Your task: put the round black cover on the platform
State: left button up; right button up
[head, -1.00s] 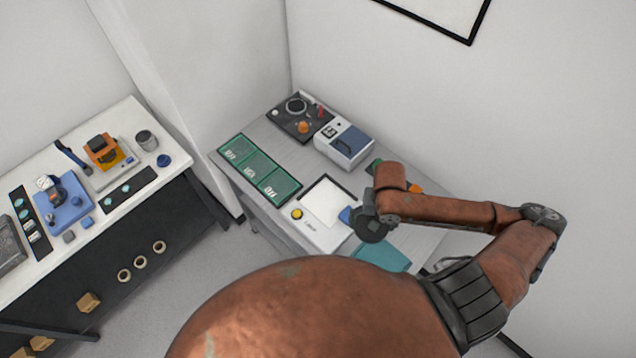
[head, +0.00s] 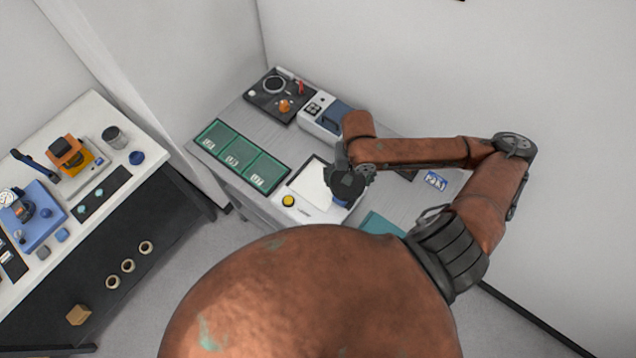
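My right arm comes in from the right, and its dark end with the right gripper (head: 347,185) hangs over the right side of a white unit (head: 308,207). This unit has a pale square top and a yellow button, and may be the platform. I see the gripper from above, so its fingers are hidden. A small blue part (head: 341,203) shows just below it. I cannot make out the round black cover for certain; the dark round shape at the arm's end may be only my wrist. My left gripper is out of view.
Green trays (head: 239,153) lie left of the white unit. A black panel (head: 262,100) with a ring and knobs and a blue-and-white box (head: 318,120) stand behind. A teal mat (head: 378,224) lies in front. A white side bench (head: 150,158) with several tools is at left.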

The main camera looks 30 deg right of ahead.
aim_at(338, 175)
jog(key=w+b, duration=0.1)
jog(key=b, duration=0.1)
jog(key=w+a+f+b, duration=0.1)
jog(key=b, duration=0.1)
jog(key=w+f+b, duration=0.1)
jog(key=b, duration=0.1)
jog(key=shift+w+a+f, duration=0.1)
jog(key=shift+w+a, duration=0.1)
jog(key=shift+w, duration=0.1)
jog(key=w+f, duration=0.1)
jog(key=w+a+f, duration=0.1)
jog(key=w+f, duration=0.1)
jog(key=w+a+f, duration=0.1)
jog(key=w, duration=0.1)
jog(key=shift+a+f, duration=0.15)
jog(key=shift+w+a+f, duration=0.2)
jog(key=shift+w+f, duration=0.3)
jog(key=shift+f, duration=0.2)
jog(key=shift+w+f, duration=0.2)
jog(key=shift+f, duration=1.65)
jog(key=shift+a, duration=0.1)
jog(key=o, duration=1.2)
jog(key=shift+f, duration=0.1)
